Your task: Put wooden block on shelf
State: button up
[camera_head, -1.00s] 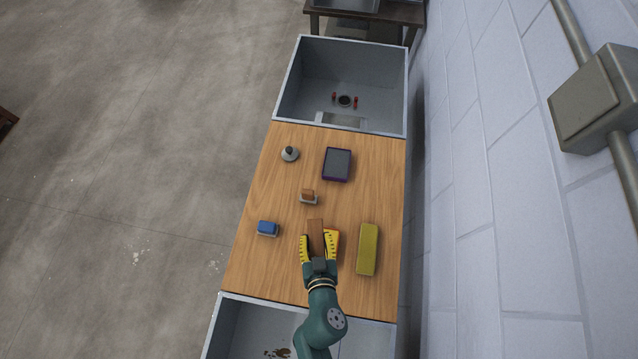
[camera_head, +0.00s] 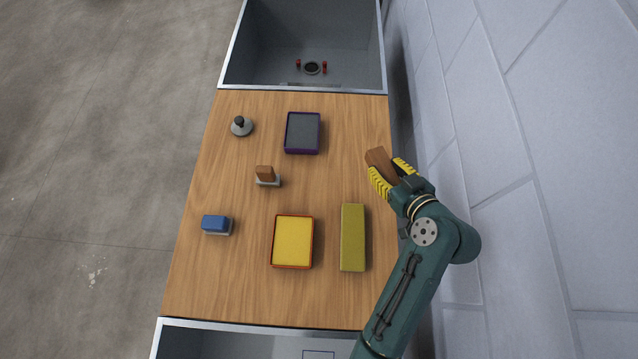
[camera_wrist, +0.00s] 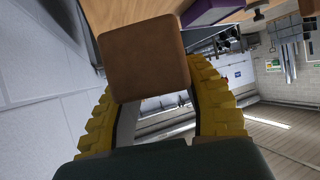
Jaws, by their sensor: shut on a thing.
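The brown wooden block (camera_head: 379,158) is held between the yellow fingers of my gripper (camera_head: 391,174), near the right edge of the wooden tabletop (camera_head: 240,285). In the wrist view the block (camera_wrist: 145,62) sits at the fingertips, with a yellow finger of my gripper (camera_wrist: 165,88) on each side. The block is clear of the other things on the table. No shelf can be made out in these frames.
On the table are a yellow tray (camera_head: 292,241), an olive bar (camera_head: 352,237), a purple-rimmed box (camera_head: 302,132), a small stamp-like piece (camera_head: 266,175), a blue-topped piece (camera_head: 216,224) and a grey knobbed piece (camera_head: 241,126). A grey bin (camera_head: 345,45) adjoins the far end. A block wall (camera_head: 520,130) stands right.

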aim_at(374, 192)
notch_tip(374, 192, down, 10)
jog(key=shift+r+b, duration=0.1)
jog(key=shift+b, duration=0.6)
jog(key=o, duration=1.2)
jog(key=shift+f, duration=0.2)
jog(key=shift+c, duration=0.2)
